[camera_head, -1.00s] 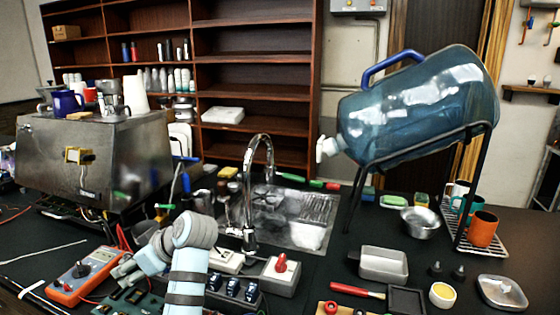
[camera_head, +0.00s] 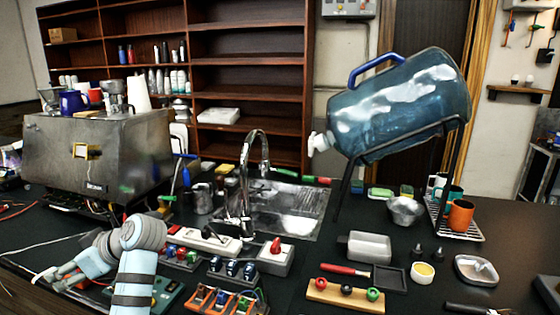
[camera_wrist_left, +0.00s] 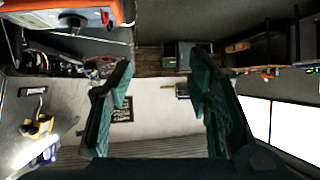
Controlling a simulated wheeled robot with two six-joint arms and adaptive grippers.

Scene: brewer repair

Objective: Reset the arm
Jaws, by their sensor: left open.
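My left arm comes in at the lower left of the head view. Its left gripper (camera_head: 62,277) is low over the dark worktop's left front part and looks small and partly merged with the arm behind it. In the left wrist view the two dark green fingers of the left gripper (camera_wrist_left: 160,88) stand wide apart with nothing between them. My right gripper does not show.
Behind the left arm stands a steel brewer (camera_head: 98,155). A sink with a tap (camera_head: 245,185), a white switch box (camera_head: 206,240) and orange-framed parts (camera_head: 222,302) lie to its right. A large blue water jug (camera_head: 400,108) rests tilted on a stand. Worktop around the metal tray (camera_head: 368,246) is partly clear.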

